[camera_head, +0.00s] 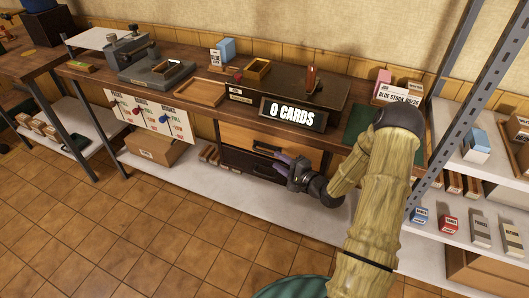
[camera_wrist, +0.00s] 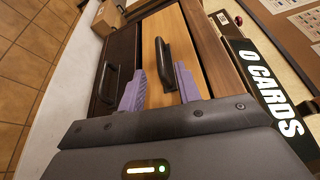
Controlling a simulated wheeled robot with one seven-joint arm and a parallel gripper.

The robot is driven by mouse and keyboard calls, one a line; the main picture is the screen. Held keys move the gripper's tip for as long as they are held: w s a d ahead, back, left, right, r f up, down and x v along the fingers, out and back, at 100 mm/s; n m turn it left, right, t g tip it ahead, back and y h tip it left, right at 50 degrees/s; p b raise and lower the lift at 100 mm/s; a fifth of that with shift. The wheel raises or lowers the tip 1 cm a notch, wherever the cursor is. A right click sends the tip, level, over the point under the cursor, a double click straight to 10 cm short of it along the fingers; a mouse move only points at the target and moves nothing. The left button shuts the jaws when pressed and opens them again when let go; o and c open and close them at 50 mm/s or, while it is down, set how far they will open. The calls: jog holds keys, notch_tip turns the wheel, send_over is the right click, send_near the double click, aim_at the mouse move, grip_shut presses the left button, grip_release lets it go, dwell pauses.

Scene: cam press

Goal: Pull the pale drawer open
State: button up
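The pale drawer (camera_head: 305,150) is the upper, light-wood front under the bench top, above a dark drawer (camera_head: 238,161). In the wrist view the pale drawer (camera_wrist: 193,52) looks shut, and its black bar handle (camera_wrist: 164,58) shows clearly. My gripper (camera_head: 280,160) is in front of the drawers. In the wrist view my gripper (camera_wrist: 161,72) has its two purple fingers apart, one on each side of the near end of the handle in the picture. They do not visibly pinch it. Whether the tips reach the handle's depth, I cannot tell.
The dark drawer's handle (camera_wrist: 108,80) is beside the left finger in the wrist view. A white lower shelf (camera_head: 225,187) runs below, with a cardboard box (camera_head: 155,147). A metal rack post (camera_head: 440,120) stands right.

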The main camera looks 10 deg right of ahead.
aim_at(264, 151)
jog(key=x, duration=0.8)
jog(key=shift+s, duration=0.1)
jog(key=shift+c, duration=0.3)
grip_shut()
